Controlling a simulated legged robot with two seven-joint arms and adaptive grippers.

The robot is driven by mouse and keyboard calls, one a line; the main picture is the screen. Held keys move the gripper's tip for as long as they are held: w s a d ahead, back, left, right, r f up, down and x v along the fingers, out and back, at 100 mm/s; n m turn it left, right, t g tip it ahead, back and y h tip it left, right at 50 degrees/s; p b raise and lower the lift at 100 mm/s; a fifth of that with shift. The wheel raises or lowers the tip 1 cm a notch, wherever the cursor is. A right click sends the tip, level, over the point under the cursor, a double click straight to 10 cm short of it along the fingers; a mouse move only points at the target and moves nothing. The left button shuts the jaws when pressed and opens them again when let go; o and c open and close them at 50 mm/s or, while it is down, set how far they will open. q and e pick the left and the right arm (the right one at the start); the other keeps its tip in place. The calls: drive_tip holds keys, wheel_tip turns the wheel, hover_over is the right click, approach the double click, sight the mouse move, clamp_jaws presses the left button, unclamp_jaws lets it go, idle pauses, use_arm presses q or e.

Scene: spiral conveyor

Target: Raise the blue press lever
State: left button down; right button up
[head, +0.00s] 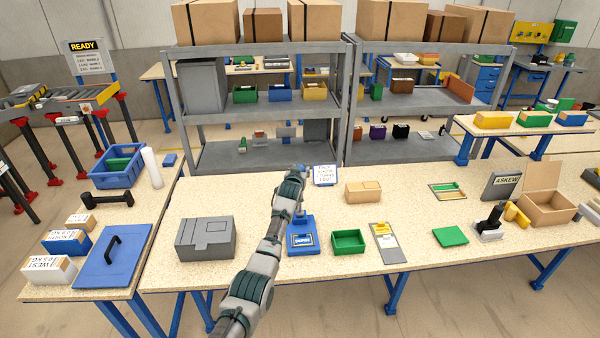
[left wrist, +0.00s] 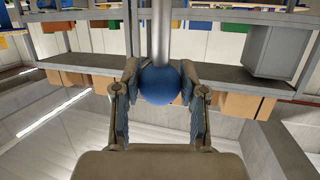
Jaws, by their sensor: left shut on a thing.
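The lever's grey rod (left wrist: 161,35) runs away from the knob. In the head view my arm and gripper hide the knob and most of the lever. My right gripper is not in view.
A grey box-shaped unit (head: 206,238) is left of the press. A green bin (head: 348,242) and a grey tray with a yellow part (head: 386,243) are on its right. A small sign (head: 325,175) stands behind. Grey shelves (head: 262,153) stand behind the table.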

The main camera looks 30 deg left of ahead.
use_arm(q)
drive_tip(key=shift+r, duration=0.35)
drive_tip(key=c, duration=0.7)
unclamp_jaws()
drive_tip(key=shift+c, duration=0.2)
drive_tip(key=shift+o, duration=0.5)
drive_tip(key=shift+f, duration=0.15)
drive_tip(key=shift+s+d, duration=0.25)
drive_tip(key=shift+s, duration=0.4)
drive_tip(key=v, duration=1)
drive_tip(key=shift+s, duration=0.3)
